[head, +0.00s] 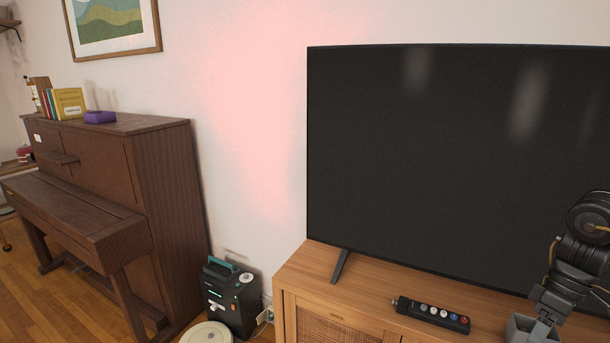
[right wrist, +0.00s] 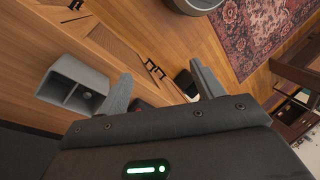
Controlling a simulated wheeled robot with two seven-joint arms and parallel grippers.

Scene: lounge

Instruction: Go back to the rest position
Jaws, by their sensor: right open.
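My right arm comes in at the right edge of the head view, above the wooden TV cabinet (head: 372,310). Its gripper shows in the right wrist view (right wrist: 160,70), with two grey fingers wide apart and nothing held between them. A grey open box with compartments (right wrist: 75,88) lies to the left of the fingers in that view, apart from them. A grey box-like shape (head: 522,328) also shows below my right arm at the bottom of the head view, partly cut off. My left gripper is in neither view.
A black strip with several round buttons (head: 432,314) lies on the cabinet before the television (head: 455,160). A brown piano (head: 160,200) stands left. A dark device (head: 230,298) and a round pale thing (head: 208,334) are on the floor. A patterned rug (right wrist: 255,35) shows.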

